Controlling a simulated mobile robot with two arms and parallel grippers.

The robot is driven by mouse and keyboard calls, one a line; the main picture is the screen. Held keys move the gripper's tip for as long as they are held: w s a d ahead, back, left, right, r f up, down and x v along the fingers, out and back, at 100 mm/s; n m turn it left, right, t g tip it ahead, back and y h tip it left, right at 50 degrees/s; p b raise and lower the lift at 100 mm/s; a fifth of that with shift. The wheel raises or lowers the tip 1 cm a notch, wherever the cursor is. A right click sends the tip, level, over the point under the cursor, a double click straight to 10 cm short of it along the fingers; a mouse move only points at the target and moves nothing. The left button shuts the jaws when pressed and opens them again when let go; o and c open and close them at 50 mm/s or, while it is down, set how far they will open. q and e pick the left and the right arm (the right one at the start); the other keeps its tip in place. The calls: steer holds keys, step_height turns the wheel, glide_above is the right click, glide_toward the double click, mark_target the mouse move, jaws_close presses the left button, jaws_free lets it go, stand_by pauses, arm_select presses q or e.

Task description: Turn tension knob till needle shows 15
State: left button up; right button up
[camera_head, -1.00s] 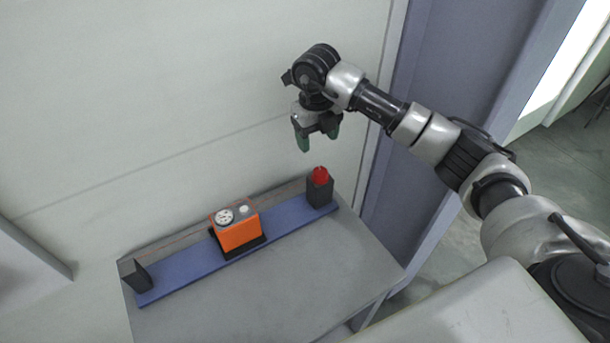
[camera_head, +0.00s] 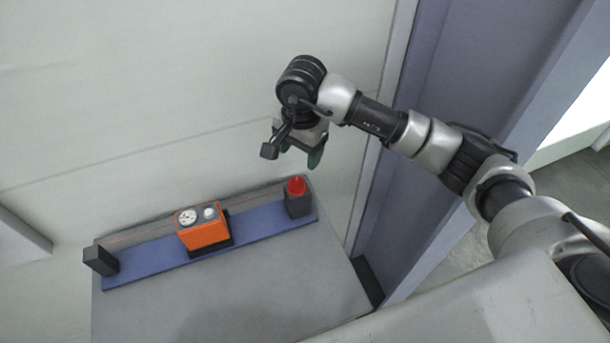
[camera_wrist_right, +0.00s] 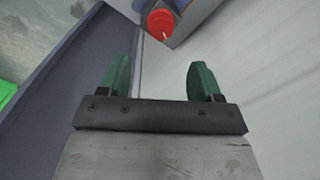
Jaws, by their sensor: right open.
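The red tension knob (camera_head: 297,186) sits on top of a dark block at the right end of a blue rail. It also shows at the top of the right wrist view (camera_wrist_right: 161,22), with a pale line on it. An orange gauge box (camera_head: 205,236) stands mid-rail; its white round dial (camera_head: 187,216) is too small to read. My right gripper (camera_head: 316,158), with green fingertips, is open and empty, above the knob and apart from it. In the right wrist view its fingers (camera_wrist_right: 157,80) are spread, with the knob beyond them. My left gripper is not in view.
The blue rail (camera_head: 150,258) lies along the back of a grey table (camera_head: 240,295). A dark block (camera_head: 101,260) stands at its left end. A pale wall rises behind, and a blue-grey post (camera_head: 440,110) stands to the right. The table's front is clear.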

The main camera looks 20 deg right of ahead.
mark_target(297, 182)
steer(key=f+p, duration=0.1)
steer(key=f, duration=0.2)
steer(key=f+p, duration=0.1)
steer(key=f, duration=0.2)
steer(key=f+p, duration=0.1)
steer(key=f, duration=0.2)
steer(key=shift+w+a+f, duration=0.1)
steer(key=shift+w+a, duration=0.05)
steer(key=shift+a, duration=0.15)
steer(key=shift+f, duration=0.55)
steer(key=c, duration=0.9)
steer(key=shift+w+f+m+b, duration=0.1)
steer(key=shift+f+m+b, duration=0.1)
steer(key=shift+m+b, duration=0.85)
steer(key=shift+r+m+b, duration=0.1)
steer(key=shift+m+b, duration=0.5)
steer(key=shift+m, duration=0.15)
steer(key=shift+r+m, duration=0.15)
steer(key=shift+m, duration=0.35)
